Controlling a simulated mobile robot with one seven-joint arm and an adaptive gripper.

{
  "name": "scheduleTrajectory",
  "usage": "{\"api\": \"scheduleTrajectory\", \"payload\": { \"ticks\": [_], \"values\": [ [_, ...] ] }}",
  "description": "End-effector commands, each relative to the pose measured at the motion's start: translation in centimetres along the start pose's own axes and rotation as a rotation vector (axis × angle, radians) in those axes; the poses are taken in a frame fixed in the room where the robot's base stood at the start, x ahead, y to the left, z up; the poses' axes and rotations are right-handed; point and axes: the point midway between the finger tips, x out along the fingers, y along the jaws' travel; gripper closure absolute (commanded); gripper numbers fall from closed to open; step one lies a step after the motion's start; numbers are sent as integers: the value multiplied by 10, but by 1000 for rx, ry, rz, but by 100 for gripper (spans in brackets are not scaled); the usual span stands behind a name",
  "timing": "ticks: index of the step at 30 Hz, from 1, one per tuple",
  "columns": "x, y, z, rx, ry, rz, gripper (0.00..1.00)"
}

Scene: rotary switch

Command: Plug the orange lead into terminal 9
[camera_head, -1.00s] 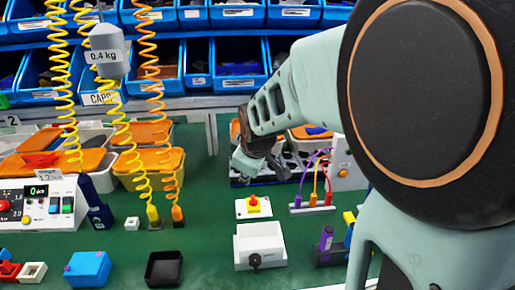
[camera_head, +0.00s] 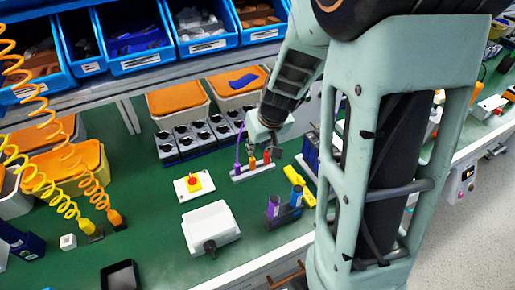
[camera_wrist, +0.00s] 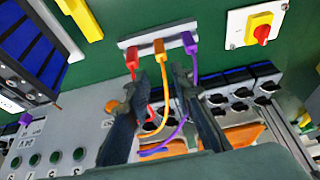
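The orange plug (camera_wrist: 159,48) stands in a white strip (camera_wrist: 150,36), between a red plug (camera_wrist: 131,60) and a purple plug (camera_wrist: 189,44). Its orange lead (camera_wrist: 167,95) curves down between my fingers. My gripper (camera_wrist: 160,76) is open, its tips either side of the orange lead and short of the plug; contact is not clear. In the head view my gripper (camera_head: 263,150) is just above the strip (camera_head: 252,173). A panel with round green terminals (camera_wrist: 57,157) is in the wrist view's lower left; its numbers are too small to read, so terminal 9 cannot be singled out.
A yellow-and-red switch box (camera_head: 194,185) and a white box with a black knob (camera_head: 211,228) stand left of the strip. Dark sockets (camera_head: 195,140) and orange-lidded bins (camera_head: 178,98) lie behind. Green bench is bare between.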

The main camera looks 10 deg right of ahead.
Motion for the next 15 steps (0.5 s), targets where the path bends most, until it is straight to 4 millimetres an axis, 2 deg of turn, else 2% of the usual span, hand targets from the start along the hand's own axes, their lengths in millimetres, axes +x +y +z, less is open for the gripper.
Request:
{"api": "scheduleTrajectory", "payload": {
  "ticks": [9,15],
  "values": [
    [47,0,2,1,-3,-1,78],
    [58,-1,2,1,-3,-1,78]
  ]
}}
